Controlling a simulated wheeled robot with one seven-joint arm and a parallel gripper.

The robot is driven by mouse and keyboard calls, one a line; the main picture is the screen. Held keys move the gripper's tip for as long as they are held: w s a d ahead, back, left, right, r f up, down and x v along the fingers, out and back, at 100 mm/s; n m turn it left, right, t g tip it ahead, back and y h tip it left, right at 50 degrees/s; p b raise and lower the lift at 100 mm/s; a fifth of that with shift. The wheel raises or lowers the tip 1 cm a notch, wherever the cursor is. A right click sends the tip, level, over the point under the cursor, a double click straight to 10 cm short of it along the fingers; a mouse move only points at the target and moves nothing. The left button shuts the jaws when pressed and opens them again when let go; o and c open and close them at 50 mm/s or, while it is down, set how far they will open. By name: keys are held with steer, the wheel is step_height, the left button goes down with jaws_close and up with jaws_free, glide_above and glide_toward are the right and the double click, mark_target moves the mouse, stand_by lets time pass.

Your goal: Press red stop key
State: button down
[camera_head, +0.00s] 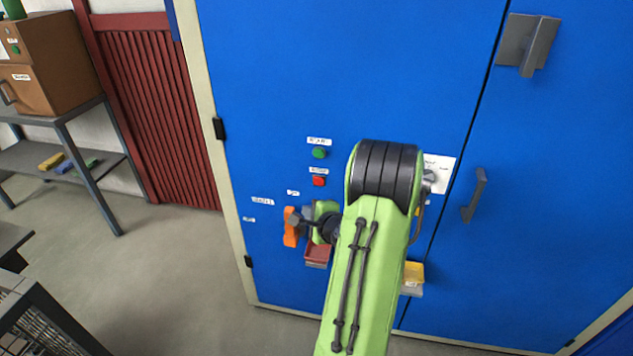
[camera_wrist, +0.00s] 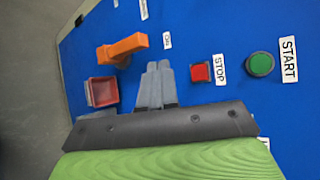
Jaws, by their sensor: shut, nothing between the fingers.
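The red stop key (camera_head: 319,181) is a small red button on the blue cabinet front, below the green start key (camera_head: 320,153). In the wrist view the red stop key (camera_wrist: 200,72) has a STOP label (camera_wrist: 220,69) beside it, and the green start key (camera_wrist: 261,64) lies further right. My gripper (camera_wrist: 158,68) is shut and empty, its grey fingers together just left of the red key, apart from it in the picture. In the head view my gripper (camera_head: 309,213) is partly hidden by my wrist, below the red key.
An orange handle (camera_wrist: 124,47) and a red open box (camera_wrist: 101,91) are on the panel left of my fingers in the wrist view. A yellow bin (camera_head: 414,272) and a grey door handle (camera_head: 474,195) are to the right. A shelf (camera_head: 60,155) stands at the left.

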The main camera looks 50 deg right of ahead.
mark_target(319, 181)
steer(key=shift+d, duration=0.1)
steer(key=w+d+p, duration=0.3)
steer(key=d+p, duration=0.1)
steer(key=d, duration=0.4)
steer(key=shift+w, duration=0.25)
stand_by(1.7)
steer(key=shift+w+d, duration=0.2)
steer(key=shift+d, duration=0.15)
steer(key=shift+w+d, duration=0.15)
steer(key=shift+d, duration=0.2)
stand_by(0.5)
stand_by(0.4)
steer(key=shift+s+a, duration=0.35)
steer(key=shift+a, duration=0.4)
